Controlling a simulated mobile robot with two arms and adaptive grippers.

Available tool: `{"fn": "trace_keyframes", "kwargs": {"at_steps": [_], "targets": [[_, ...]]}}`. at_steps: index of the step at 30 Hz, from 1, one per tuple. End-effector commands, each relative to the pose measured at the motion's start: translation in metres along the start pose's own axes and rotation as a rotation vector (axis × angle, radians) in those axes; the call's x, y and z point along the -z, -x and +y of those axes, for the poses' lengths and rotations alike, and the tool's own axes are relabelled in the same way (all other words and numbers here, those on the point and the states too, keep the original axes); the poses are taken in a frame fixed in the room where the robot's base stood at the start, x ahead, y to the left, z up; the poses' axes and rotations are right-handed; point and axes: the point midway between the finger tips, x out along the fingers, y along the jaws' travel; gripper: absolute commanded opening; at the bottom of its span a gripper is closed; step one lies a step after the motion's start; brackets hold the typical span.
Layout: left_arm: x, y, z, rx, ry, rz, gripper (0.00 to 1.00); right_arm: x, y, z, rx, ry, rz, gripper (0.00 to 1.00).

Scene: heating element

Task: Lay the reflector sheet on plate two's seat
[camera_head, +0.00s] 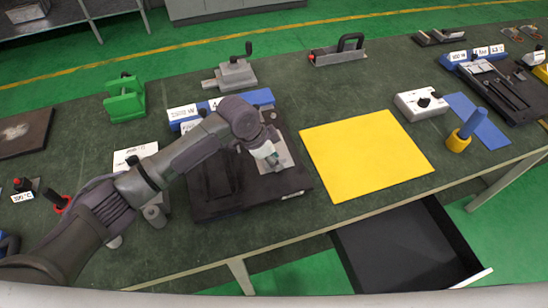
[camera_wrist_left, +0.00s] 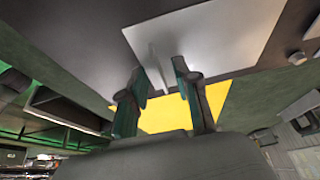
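A thin pale grey sheet (camera_head: 286,152) with an upright tab, which looks like the reflector sheet, lies on a dark plate (camera_head: 235,204) at the left middle of the bench. The sheet also shows in the left wrist view (camera_wrist_left: 215,38). My left gripper (camera_head: 268,158) is over the sheet, pointing down. In the wrist view its two green-padded fingers (camera_wrist_left: 160,78) stand apart on either side of the tab, with gaps visible. A second dark plate (camera_head: 500,92) is at the far right; I cannot tell which is plate two. My right gripper is not in view.
A yellow mat (camera_head: 366,155) lies clear right of the dark plate. A white box (camera_head: 421,104) and a blue-handled tool with yellow base (camera_head: 458,141) stand further right. An open drawer (camera_head: 405,250) juts out below the front edge. A green clamp (camera_head: 125,98) stands back left.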

Motion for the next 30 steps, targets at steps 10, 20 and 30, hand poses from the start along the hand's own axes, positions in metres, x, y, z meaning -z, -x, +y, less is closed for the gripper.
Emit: {"fn": "trace_keyframes", "kwargs": {"at_steps": [10, 20, 30], "targets": [[0.001, 0.052, -0.002, 0.005, -0.002, 0.004, 0.31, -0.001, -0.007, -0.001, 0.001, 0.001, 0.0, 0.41], [0.001, 0.111, -0.001, 0.002, 0.0, 0.002, 0.31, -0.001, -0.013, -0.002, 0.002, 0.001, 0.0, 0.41], [0.001, 0.122, 0.0, 0.0, 0.001, 0.0, 0.31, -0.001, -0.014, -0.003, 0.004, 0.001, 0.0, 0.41]]}}
